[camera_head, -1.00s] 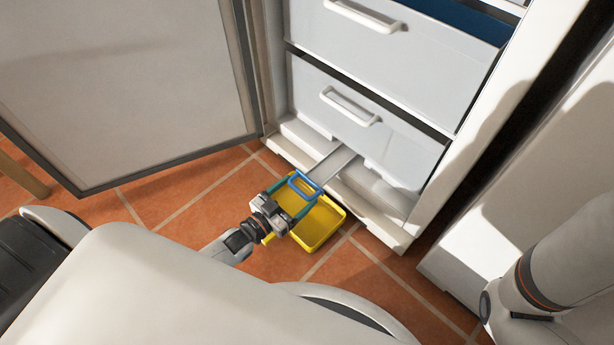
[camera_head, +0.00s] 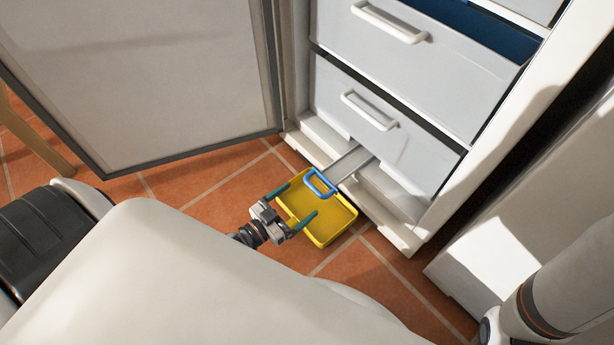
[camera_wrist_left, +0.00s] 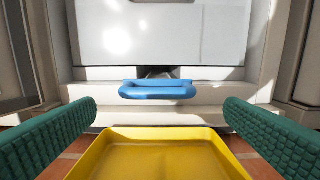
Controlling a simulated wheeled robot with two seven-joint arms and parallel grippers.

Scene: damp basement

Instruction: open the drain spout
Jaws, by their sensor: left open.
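The drain spout (camera_head: 350,163) is a grey channel sticking out from the foot of the freezer, with a blue loop handle (camera_head: 320,183) at its outer end. The blue handle also shows in the left wrist view (camera_wrist_left: 157,90), centred ahead of the fingers. A yellow tray (camera_head: 330,229) lies on the floor below the handle. My left gripper (camera_head: 296,204) is open and empty above the tray, its green fingers spread wide and short of the handle. Part of my right arm shows at the right edge, but its gripper is out of view.
The freezer's lower drawer (camera_head: 385,125) is above the spout. The open freezer door (camera_head: 140,90) stands at the left. A white cabinet (camera_head: 500,230) stands at the right. Tiled floor (camera_head: 385,270) is free in front of the freezer.

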